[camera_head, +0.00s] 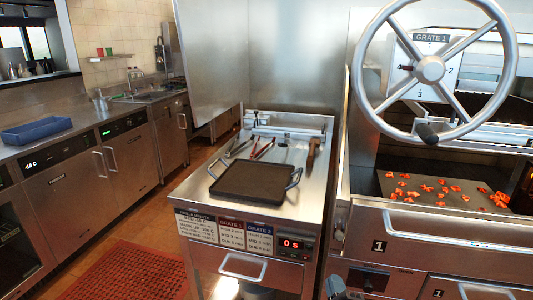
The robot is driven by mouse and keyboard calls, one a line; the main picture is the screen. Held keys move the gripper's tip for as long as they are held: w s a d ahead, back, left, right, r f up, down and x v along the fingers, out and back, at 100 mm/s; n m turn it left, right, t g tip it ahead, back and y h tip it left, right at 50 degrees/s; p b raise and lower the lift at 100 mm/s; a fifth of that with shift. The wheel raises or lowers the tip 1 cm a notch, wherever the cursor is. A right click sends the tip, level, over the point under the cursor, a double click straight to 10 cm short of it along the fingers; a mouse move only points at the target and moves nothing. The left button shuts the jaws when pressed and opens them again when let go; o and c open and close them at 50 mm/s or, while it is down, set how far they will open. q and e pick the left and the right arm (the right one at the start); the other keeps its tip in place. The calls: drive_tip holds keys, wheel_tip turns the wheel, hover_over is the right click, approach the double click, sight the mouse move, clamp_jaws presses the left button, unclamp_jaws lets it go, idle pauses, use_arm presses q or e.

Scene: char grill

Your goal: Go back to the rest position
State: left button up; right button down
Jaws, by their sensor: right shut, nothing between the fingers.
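My right gripper (336,287) shows only in part at the bottom edge of the head view, in front of the gap between the steel work station and the grill. It is shut and empty, apart from the tray and tools. My left gripper is not in view. The grill's large wheel (430,69) has a dark knob at its lower rim, in front of the plate marked GRATE 1.
A black tray (254,182) with two handles lies on the steel station (300,208), with several tools behind it. Glowing orange coals (442,188) lie in the grill at right. A blue bin (37,130) sits on the left counter. A red mat (125,273) covers floor there.

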drive_tip(key=s+d+f+n+g, duration=0.4)
drive_tip(key=s+f+n, duration=0.4)
drive_tip(key=s+n, duration=0.4)
drive_tip(key=s+d+f+n+g, duration=0.4)
drive_tip(key=s+d+f+n, duration=0.3)
drive_tip(key=s+n, duration=0.5)
drive_tip(key=shift+s+d+f+n+h, duration=0.2)
drive_tip(key=shift+f+n+h, duration=0.2)
drive_tip(key=shift+f, duration=0.25)
